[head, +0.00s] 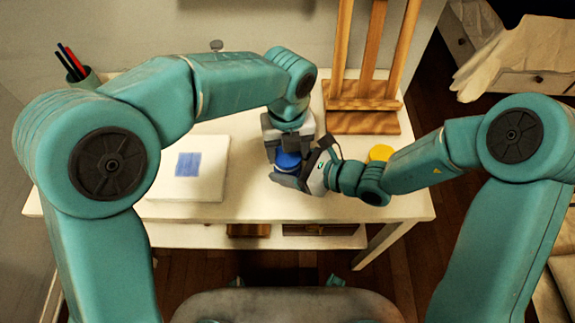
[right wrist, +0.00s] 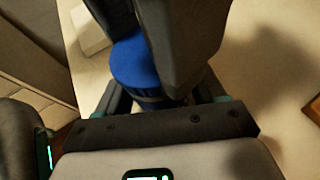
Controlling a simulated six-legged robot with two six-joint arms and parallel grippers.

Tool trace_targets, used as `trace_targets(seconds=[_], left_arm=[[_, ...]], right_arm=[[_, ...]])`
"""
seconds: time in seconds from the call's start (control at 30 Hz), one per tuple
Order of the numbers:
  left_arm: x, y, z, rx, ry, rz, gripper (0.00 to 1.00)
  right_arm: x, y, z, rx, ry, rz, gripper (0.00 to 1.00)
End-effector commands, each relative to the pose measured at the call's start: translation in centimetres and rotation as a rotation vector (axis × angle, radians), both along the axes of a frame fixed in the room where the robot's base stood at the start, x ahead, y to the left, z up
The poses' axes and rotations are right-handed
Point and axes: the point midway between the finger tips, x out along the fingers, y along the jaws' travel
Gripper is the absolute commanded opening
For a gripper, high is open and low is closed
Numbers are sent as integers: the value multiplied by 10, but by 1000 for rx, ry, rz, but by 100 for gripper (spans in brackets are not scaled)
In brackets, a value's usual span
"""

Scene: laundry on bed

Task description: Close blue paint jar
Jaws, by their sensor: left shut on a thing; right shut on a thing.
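The blue paint jar (head: 288,160) is at the middle of the white table, mostly hidden between my two grippers. My left gripper (head: 287,153) points down from above and is shut on the blue part at the jar's top, seemingly its lid. My right gripper (head: 285,180) comes in from the right and is shut around the jar lower down. In the right wrist view the blue jar (right wrist: 137,62) shows a round blue top, with dark parts of my left gripper (right wrist: 135,20) over it. Whether lid and jar touch is hidden.
A white canvas with a blue square (head: 210,185) lies left of the jar on the table (head: 400,205). A wooden easel (head: 360,122) stands behind right. A yellow round thing (head: 380,153) sits beside my right arm. A cup of pens (head: 85,78) is far left.

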Motion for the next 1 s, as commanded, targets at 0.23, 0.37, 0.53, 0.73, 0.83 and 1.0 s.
trace_targets(seconds=[0.23,0.37,0.53,0.73,0.83,1.0], left_arm=[[-1,-1,0,-1,2,2,91],[0,-1,0,-3,0,2,91],[0,-2,1,-4,-1,2,91],[0,-3,26,-10,-7,2,91],[0,-3,48,-8,-8,1,91],[0,-1,84,-4,-4,3,91]], right_arm=[[-1,0,-1,-2,3,1,0],[-1,0,-1,-2,2,2,0],[-1,1,-1,-3,2,3,0],[-1,1,-1,-2,3,4,0],[-1,1,-2,-2,4,3,0],[-1,0,-1,-2,3,1,0]])
